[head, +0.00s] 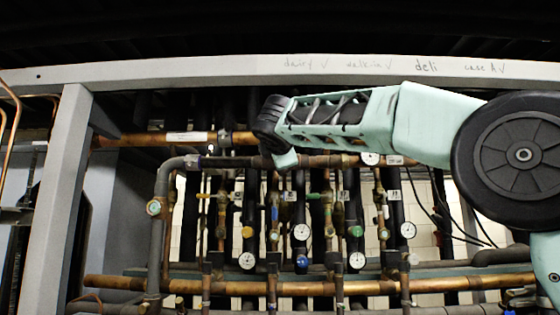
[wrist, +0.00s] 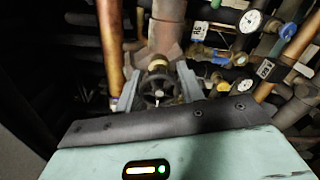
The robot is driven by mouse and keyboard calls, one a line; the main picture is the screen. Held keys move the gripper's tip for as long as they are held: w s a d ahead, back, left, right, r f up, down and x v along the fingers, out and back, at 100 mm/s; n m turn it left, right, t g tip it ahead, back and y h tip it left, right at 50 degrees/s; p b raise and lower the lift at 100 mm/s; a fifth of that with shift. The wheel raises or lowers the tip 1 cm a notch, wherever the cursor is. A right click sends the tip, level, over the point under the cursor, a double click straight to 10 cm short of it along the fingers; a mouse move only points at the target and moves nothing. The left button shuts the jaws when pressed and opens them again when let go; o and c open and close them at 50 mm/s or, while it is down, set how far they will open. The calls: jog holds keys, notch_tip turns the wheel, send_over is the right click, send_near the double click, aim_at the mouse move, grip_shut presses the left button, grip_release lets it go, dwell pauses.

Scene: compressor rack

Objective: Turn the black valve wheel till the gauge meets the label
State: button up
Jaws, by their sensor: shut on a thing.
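In the wrist view the black valve wheel (wrist: 158,88) sits between the two grey fingers of my gripper (wrist: 160,90), which is shut on it. A brass-coloured fitting shows just behind the wheel. In the head view my gripper (head: 284,160) reaches the upper horizontal pipe, and the arm hides the wheel. A white round gauge (head: 370,158) is on that pipe to the right of my gripper, with a small white label (head: 395,160) beside it. A white gauge (wrist: 250,21) also shows at the upper right of the wrist view. Its needle reading is too small to tell.
Several more gauges, such as one at centre (head: 301,232), hang among vertical pipes below. A thick copper pipe (head: 310,287) runs across the bottom. A grey frame post (head: 62,200) stands at left, and a grey beam with handwriting (head: 230,70) spans the top. Pipes crowd the wheel's right.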

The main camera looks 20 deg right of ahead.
jog(key=shift+m, duration=0.3)
jog(key=o, duration=1)
jog(key=b+v, duration=0.6)
jog(key=v, duration=1.1)
jog(key=shift+s, duration=0.2)
